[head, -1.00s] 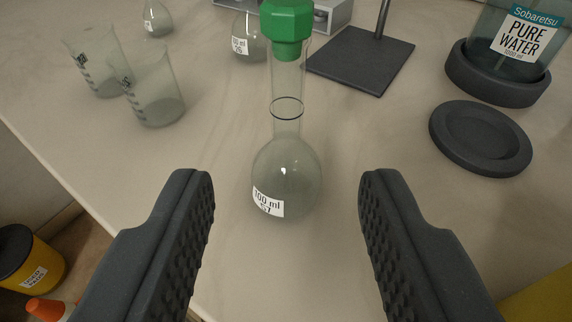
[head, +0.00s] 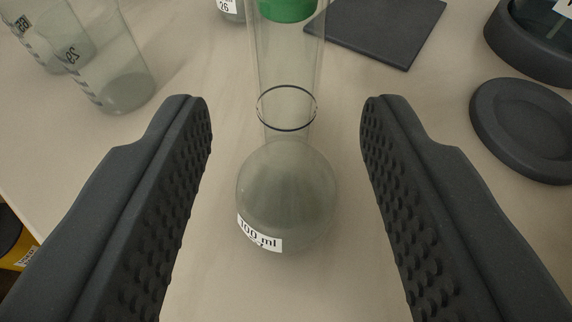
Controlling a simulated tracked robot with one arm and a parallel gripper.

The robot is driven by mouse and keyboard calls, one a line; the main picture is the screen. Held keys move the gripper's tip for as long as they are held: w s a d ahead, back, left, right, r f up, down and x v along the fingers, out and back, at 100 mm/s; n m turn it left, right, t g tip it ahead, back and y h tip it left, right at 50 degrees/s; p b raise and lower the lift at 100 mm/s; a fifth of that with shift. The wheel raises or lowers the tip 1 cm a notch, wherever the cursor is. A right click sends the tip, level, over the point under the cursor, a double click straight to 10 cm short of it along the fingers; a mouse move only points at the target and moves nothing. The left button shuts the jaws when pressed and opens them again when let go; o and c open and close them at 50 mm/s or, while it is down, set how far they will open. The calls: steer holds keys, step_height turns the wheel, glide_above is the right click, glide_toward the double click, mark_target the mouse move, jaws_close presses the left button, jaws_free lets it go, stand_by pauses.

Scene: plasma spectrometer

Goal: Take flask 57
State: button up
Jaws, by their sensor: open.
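The flask (head: 287,195) stands upright on the bench, with a round body, a long clear neck with a dark ring, and a green stopper (head: 286,9) cut off by the top edge. Its label reads 100 ml; the number below is barely legible now, but the earlier frame shows 57. My gripper (head: 286,115) is open, one ridged dark finger on each side of the flask. Gaps show between both fingers and the glass, so neither appears to touch it.
Two glass beakers, one marked 29 (head: 110,70) and one behind it (head: 45,35), stand at left. A flask labelled 26 (head: 230,8) is behind. A dark stand plate (head: 375,28), a round dark dish (head: 530,130) and a dark holder (head: 535,45) lie at right.

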mark_target(287, 131)
steer(key=shift+x, duration=1.15)
steer(key=shift+w+f, duration=0.2)
steer(key=shift+w, duration=0.25)
jaws_close()
